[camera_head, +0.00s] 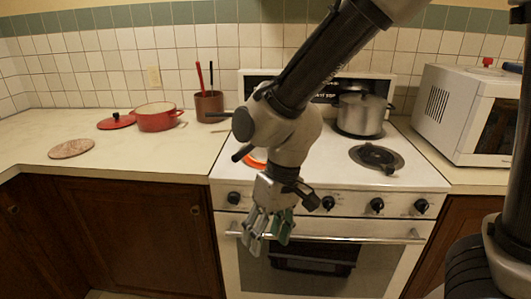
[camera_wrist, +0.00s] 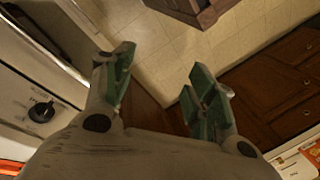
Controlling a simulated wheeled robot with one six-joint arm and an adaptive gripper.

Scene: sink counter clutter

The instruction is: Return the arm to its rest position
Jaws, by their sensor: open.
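My gripper (camera_head: 268,232) hangs fingers-down in front of the stove's front panel, left of the middle, in the head view. In the wrist view my gripper (camera_wrist: 162,92) shows two green-padded fingers spread apart with nothing between them. The arm comes down from the upper right across the stove and hides part of the cooktop and the back panel.
The white stove (camera_head: 420,178) has a steel pot (camera_head: 361,114) at its back right. A red pot (camera_head: 155,118) and a brown utensil holder (camera_head: 209,106) stand on the left counter. A microwave (camera_head: 455,110) stands right.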

